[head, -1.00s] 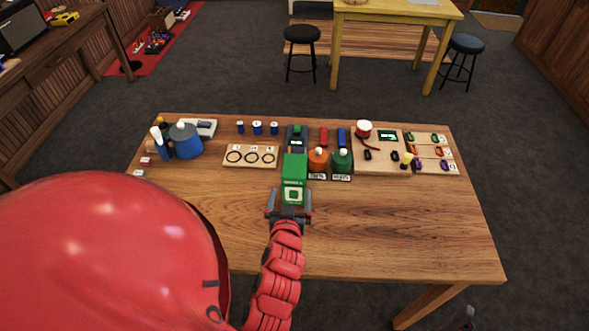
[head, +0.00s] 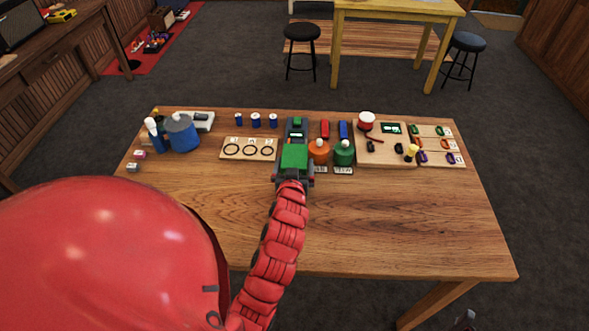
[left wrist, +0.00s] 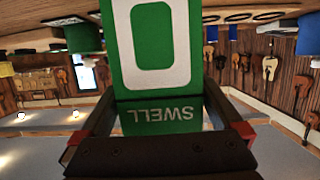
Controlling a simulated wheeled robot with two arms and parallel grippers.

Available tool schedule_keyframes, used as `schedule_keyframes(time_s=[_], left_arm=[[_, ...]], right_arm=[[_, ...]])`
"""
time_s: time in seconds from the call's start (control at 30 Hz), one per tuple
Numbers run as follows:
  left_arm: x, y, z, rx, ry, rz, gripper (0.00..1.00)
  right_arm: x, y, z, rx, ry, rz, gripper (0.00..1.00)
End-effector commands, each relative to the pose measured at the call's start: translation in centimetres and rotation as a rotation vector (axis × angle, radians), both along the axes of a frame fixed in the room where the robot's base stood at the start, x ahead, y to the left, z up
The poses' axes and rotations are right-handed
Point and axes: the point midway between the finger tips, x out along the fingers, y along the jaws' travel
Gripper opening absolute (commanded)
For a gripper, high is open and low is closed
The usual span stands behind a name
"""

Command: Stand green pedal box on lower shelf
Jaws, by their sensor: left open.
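The green pedal box (head: 294,157) is at the middle of the table's back half, in front of a dark grey stand (head: 297,137). My right gripper is not in view.
A wooden board (head: 384,154) with small parts is further right. The table's front half (head: 400,215) is clear.

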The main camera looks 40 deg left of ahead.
Motion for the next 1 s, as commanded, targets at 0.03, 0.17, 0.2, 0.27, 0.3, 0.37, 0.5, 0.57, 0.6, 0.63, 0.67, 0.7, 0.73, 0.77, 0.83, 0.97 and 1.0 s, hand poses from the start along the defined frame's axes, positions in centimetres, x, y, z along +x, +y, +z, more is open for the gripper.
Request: schedule_keyframes(time_s=[0.03, 0.17, 0.2, 0.27, 0.3, 0.37, 0.5, 0.57, 0.6, 0.63, 0.67, 0.7, 0.73, 0.77, 0.83, 0.97, 1.0], left_arm=[[0.23, 0.18, 0.07, 0.001, -0.001, 0.001, 1.00], [0.30, 0.19, -0.11, 0.001, -0.001, 0.000, 1.00], [0.29, 0.19, -0.11, 0.001, -0.001, 0.000, 1.00], [0.27, 0.18, -0.12, 0.001, -0.001, 0.000, 0.96], [0.27, 0.18, -0.14, 0.001, -0.001, 0.000, 0.89], [0.27, 0.18, -0.14, 0.001, -0.001, 0.000, 0.78], [0.26, 0.16, -0.15, 0.000, 0.000, 0.000, 0.53], [0.25, 0.15, -0.16, 0.000, 0.000, 0.000, 0.42], [0.25, 0.16, -0.16, 0.000, 0.000, 0.000, 0.35], [0.25, 0.15, -0.16, 0.000, 0.000, 0.000, 0.30], [0.24, 0.16, -0.17, 0.000, 0.000, 0.000, 0.24], [0.25, 0.15, -0.17, 0.000, 0.000, 0.000, 0.17], [0.25, 0.15, -0.17, 0.000, 0.000, 0.000, 0.12], [0.24, 0.16, -0.18, -0.001, 0.001, 0.000, 0.06], [0.25, 0.17, -0.15, 0.001, 0.000, 0.000, 0.00], [0.24, 0.16, -0.15, 0.001, 0.000, 0.000, 0.00], [0.24, 0.16, -0.15, 0.001, 0.000, 0.000, 0.00]], right_arm=[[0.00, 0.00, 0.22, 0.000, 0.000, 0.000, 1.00], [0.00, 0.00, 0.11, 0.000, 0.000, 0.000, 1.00], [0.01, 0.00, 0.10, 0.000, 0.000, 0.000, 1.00], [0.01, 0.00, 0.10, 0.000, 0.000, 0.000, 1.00], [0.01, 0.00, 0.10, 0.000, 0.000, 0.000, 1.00], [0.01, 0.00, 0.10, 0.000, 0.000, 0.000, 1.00], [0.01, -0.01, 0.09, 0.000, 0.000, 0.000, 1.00], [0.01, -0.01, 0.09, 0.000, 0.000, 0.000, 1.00], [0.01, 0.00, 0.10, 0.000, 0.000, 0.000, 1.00], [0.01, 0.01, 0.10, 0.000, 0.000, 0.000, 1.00], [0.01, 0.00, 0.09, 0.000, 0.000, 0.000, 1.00], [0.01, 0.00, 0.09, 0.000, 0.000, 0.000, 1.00], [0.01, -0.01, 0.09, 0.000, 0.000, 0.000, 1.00], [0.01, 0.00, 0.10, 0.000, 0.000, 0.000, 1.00], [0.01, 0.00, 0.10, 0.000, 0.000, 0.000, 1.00], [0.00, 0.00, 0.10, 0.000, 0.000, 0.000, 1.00], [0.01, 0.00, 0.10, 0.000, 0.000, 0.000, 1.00]])
